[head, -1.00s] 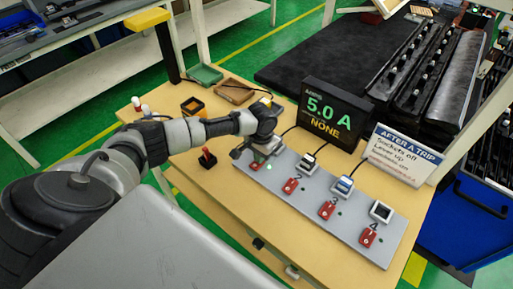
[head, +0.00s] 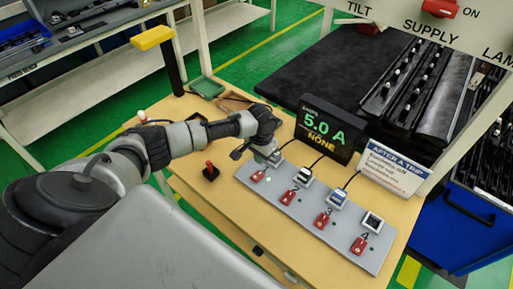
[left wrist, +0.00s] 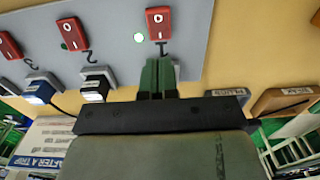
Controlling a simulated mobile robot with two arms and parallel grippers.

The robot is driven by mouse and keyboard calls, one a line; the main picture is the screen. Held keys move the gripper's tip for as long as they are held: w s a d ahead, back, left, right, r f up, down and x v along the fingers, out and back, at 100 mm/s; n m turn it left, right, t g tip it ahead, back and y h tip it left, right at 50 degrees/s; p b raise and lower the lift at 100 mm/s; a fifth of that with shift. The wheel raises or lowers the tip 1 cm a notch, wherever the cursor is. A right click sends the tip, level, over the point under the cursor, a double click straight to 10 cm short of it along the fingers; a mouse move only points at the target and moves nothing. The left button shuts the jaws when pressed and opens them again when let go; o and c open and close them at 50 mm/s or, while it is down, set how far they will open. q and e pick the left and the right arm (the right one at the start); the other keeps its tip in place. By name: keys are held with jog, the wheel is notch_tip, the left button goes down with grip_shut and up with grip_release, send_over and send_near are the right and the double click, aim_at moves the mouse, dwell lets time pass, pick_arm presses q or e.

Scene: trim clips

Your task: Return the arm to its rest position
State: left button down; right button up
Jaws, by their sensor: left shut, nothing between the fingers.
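My left arm comes in from the left in the head view. Its gripper (head: 242,152) is over the left end of the grey socket panel (head: 338,246), near socket 1, which it partly hides. In the left wrist view the dark green fingers (left wrist: 157,78) are together and empty. The first red switch also shows in the head view (head: 258,176). My right gripper is not in view.
A display (head: 328,130) reads 5.0 A and NONE behind the panel. A sign (head: 394,169) headed AFTER A TRIP stands right of it. A red lever (head: 210,170) stands on a black base left of the panel. A green tray (head: 207,87) is at the far left table edge.

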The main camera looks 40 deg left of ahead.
pick_arm(q)
jog(key=shift+f, duration=0.1)
dwell(0.3)
